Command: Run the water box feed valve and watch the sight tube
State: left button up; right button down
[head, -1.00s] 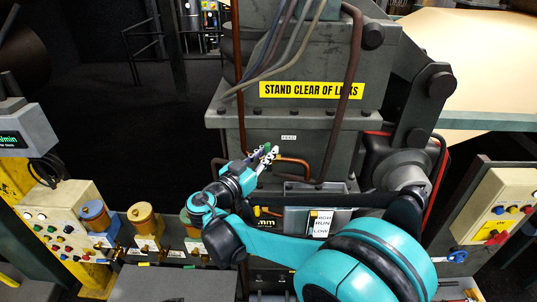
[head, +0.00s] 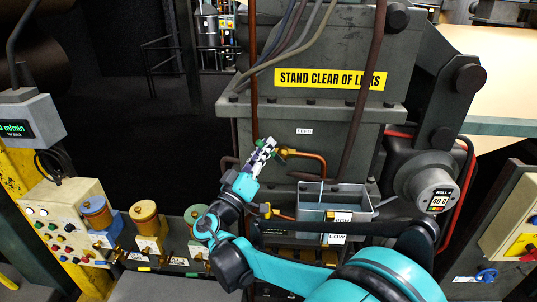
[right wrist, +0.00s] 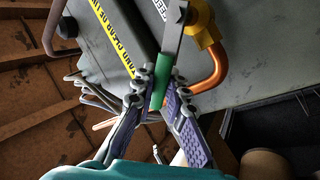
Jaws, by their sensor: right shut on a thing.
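My right gripper (head: 263,148) is at the feed valve below the "FEED" plate. In the right wrist view its two fingers (right wrist: 158,95) are shut on the green grip (right wrist: 160,90) of the flat metal valve lever (right wrist: 173,40). The brass valve body (right wrist: 206,28) joins the copper pipe (head: 318,160), which bends down toward the grey open-topped water box (head: 365,214). A white level card (head: 337,239) is on the box front; "LOW" shows, but my right arm covers its middle. I cannot make out the water level in the sight tube. My left gripper is out of view.
A yellow warning sign (head: 330,79) is on the grey machine above. A round gauge (head: 439,202) is at the right. Hoses hang in front of the machine.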

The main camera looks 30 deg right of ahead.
jog(key=shift+w+a+f+n+t, duration=0.15)
jog(key=shift+n+t, duration=0.15)
jog(key=shift+n, duration=0.2)
jog(key=c, duration=1.5)
grip_release()
jog(key=v, duration=1.2)
dwell(4.4)
